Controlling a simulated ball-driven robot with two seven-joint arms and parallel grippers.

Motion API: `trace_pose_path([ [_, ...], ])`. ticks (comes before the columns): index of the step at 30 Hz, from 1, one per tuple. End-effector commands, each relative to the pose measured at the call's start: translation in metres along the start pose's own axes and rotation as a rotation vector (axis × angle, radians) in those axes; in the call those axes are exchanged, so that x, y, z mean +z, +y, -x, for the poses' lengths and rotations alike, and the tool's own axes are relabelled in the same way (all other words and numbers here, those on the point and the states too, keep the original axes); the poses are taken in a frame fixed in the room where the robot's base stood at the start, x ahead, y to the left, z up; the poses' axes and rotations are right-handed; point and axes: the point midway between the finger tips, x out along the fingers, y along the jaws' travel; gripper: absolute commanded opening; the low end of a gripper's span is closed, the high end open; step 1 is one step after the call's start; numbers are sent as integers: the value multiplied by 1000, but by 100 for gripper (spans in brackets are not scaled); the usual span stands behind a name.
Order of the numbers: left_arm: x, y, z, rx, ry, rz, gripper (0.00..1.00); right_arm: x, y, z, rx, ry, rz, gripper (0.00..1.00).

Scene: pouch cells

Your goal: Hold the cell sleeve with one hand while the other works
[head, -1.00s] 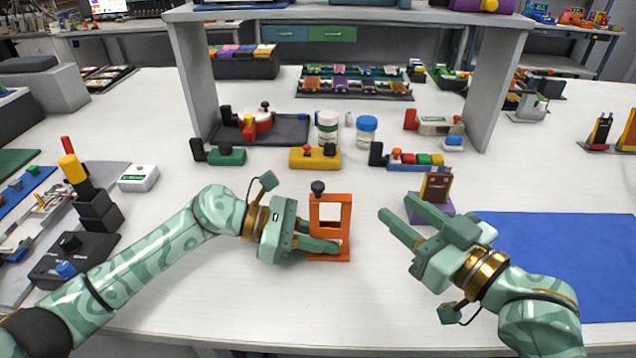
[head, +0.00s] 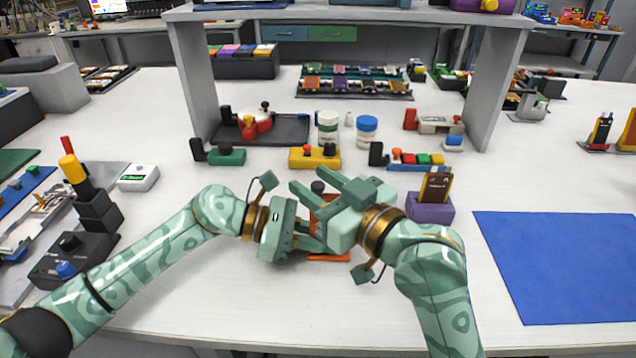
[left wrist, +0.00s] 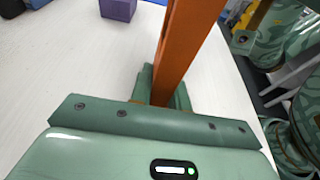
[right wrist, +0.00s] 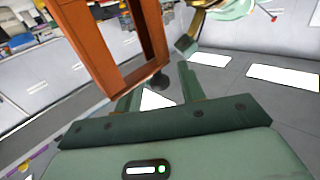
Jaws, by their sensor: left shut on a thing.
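The orange cell sleeve (head: 328,258) stands upright on the white table, mostly hidden behind my right gripper in the head view. Its orange post (left wrist: 180,45) rises between the fingers in the left wrist view. My left gripper (head: 314,243) is shut on its lower part. My right gripper (head: 308,181) is open at the sleeve's top, its fingers apart on either side of the black knob (head: 318,187). In the right wrist view the knob (right wrist: 159,82) shows between the fingertips with the orange frame beside it; contact cannot be told. A dark brown cell (head: 436,187) stands in a purple block (head: 430,209).
A blue mat (head: 560,265) lies at the right. A yellow fixture (head: 314,159), white jars (head: 327,127) and small fixtures stand behind the sleeve under a grey shelf. A black stand with a yellow top (head: 69,166) is at the left. The table in front is clear.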

Motion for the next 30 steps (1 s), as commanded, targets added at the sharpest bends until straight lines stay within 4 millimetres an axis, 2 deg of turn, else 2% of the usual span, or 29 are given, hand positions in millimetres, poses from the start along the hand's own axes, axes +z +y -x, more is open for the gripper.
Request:
trace_pose_path([
  [6, 0, 0, 0, 0, 1, 0, 5, 0, 0, 0, 0, 0, 0, 39],
  [7, 0, 0, 0, 0, 1, 0, 5, 0, 0, 0, 0, 1, 0, 34],
  [9, 0, 0, 0, 0, 1, 0, 5, 0, 0, 0, 0, 1, 0, 14],
  [11, 0, 0, 0, 0, 1, 0, 5, 0, 0, 0, 0, 1, 0, 0],
  [23, 0, 0, 0, 0, 1, 1, 5, -2, 1, 1, 1, 35, -34, 0],
  [30, 0, 0, 0, 0, 1, 1, 5, -9, 5, 4, 0, 141, -140, 0],
])
